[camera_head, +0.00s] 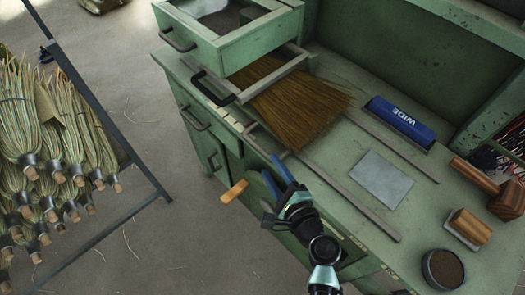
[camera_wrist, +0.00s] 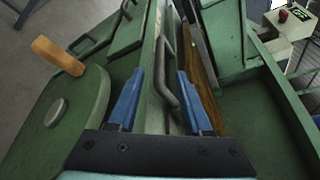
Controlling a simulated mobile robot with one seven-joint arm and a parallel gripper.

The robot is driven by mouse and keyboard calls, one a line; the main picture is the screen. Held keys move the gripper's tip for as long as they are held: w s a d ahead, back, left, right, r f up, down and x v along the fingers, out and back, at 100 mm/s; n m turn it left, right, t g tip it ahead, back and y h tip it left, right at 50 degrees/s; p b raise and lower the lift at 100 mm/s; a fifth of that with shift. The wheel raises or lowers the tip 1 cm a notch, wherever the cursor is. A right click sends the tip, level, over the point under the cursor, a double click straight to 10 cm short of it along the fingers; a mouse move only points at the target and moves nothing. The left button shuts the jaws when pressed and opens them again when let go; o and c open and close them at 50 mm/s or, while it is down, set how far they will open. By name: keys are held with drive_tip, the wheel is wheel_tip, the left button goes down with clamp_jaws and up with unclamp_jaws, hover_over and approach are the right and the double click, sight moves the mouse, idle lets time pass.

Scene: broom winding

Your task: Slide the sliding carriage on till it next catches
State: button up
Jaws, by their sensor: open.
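The sliding carriage appears to be the grey crossbar (camera_head: 274,78) with a black handle (camera_head: 212,87), lying over the broom's brown bristles (camera_head: 295,95) on the green bench. The bristles fan out to the right of the bar. My gripper (camera_head: 270,164) has blue fingers, open and empty, beside the bench front, nearer than the carriage and apart from its handle. In the wrist view, a dark handle (camera_wrist: 166,76) stands beyond and between the open fingers; I cannot tell for certain that it is the carriage's. Any catch is not discernible.
A crank with an orange grip (camera_head: 234,191) juts from the bench front, left of my gripper. A raised green tray (camera_head: 250,47) stands behind the carriage. Broom bundles (camera_head: 60,150) hang left.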

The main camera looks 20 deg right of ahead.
sight(262, 154)
drive_tip(key=x, duration=0.6)
drive_tip(key=shift+w, duration=0.15)
clamp_jaws()
idle(1.3)
